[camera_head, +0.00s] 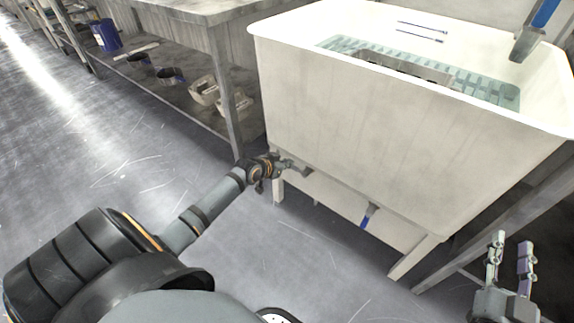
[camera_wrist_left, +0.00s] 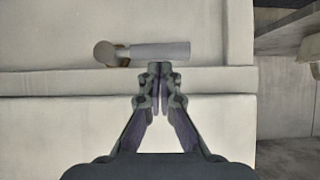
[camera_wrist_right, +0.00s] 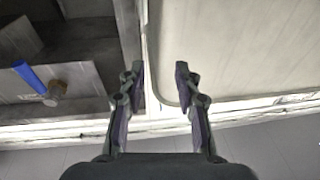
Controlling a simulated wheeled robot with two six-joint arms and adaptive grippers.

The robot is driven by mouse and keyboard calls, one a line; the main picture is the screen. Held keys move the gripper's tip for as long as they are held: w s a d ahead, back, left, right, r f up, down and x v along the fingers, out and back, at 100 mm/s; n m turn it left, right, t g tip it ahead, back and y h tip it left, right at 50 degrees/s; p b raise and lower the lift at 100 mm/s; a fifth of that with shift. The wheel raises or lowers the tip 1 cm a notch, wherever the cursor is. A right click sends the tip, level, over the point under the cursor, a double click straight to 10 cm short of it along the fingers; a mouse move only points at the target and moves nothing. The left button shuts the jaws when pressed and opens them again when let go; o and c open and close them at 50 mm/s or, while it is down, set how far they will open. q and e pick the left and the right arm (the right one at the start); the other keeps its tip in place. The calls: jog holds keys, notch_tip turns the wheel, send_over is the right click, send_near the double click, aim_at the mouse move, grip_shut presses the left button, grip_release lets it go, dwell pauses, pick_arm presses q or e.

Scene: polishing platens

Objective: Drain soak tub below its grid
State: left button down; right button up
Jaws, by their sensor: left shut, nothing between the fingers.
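The white soak tub (camera_head: 400,130) stands on legs at centre right. Its pale green grid (camera_head: 480,87) shows inside. A blue-handled lever (camera_head: 368,216) hangs under the tub's front. My left gripper (camera_head: 300,169) is shut and empty near the tub's lower left edge. In the left wrist view, the left fingertips (camera_wrist_left: 158,70) are just below a grey horizontal bar with a round brownish end (camera_wrist_left: 104,53) on the tub front; I cannot tell whether they touch. My right gripper (camera_head: 510,250) is open and empty at lower right. It also shows in the right wrist view (camera_wrist_right: 160,75).
A workbench (camera_head: 190,12) stands left of the tub, with dark rings (camera_head: 170,76), pale blocks (camera_head: 205,90) and a blue can (camera_head: 105,36) on its lower shelf. A blue-handled tap (camera_head: 530,36) is above the tub. The right wrist view shows a blue lever (camera_wrist_right: 34,78). Floor is clear in front.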

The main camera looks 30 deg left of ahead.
jog(key=shift+r, duration=0.5)
jog(key=shift+s+r+t, duration=0.2)
jog(key=shift+r+t, duration=0.8)
jog(key=shift+r, duration=0.65)
